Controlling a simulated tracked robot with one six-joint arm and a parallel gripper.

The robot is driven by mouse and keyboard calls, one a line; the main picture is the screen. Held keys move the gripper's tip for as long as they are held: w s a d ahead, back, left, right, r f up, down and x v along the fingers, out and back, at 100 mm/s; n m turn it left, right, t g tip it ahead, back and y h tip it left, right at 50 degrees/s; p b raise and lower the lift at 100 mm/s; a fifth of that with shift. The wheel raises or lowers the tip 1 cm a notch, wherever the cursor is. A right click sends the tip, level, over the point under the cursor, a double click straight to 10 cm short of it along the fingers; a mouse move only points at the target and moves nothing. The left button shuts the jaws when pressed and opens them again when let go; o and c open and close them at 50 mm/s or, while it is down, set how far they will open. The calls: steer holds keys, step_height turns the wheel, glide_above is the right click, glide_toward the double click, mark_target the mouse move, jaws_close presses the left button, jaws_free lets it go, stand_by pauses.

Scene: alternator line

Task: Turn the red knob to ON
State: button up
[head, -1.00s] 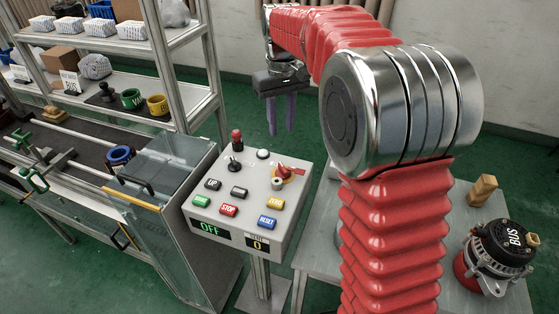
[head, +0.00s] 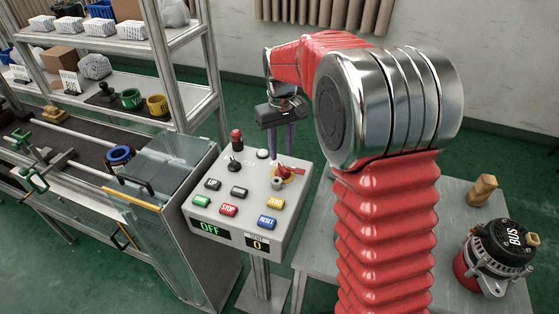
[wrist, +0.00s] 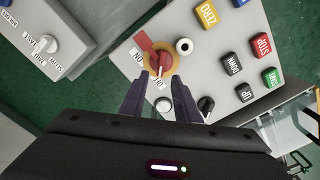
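The red knob (head: 283,169) sits on a yellow disc at the far right corner of the grey control panel (head: 293,215). In the wrist view the red knob (wrist: 159,61) lies just beyond the fingertips, with ON and OFF labels beside its disc. The panel's green display (head: 210,227) reads OFF. My gripper (head: 284,156) points down at the knob from above, its purple fingers close to it. In the wrist view my gripper (wrist: 162,80) is open, with a gap between the fingers and nothing held. Whether a fingertip touches the knob cannot be told.
Coloured push buttons, a black lever (head: 234,164) and a red-topped post (head: 237,138) share the panel. A glass-sided machine (head: 160,210) stands left. An alternator (head: 497,257) sits on the table at right. A grey selector box (wrist: 75,30) shows in the wrist view.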

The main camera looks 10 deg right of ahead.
mark_target(281, 164)
steer(key=shift+f, duration=2.5)
steer(key=shift+c, duration=0.4)
jaws_close()
steer(key=shift+a, duration=0.2)
steer(key=shift+d, duration=0.15)
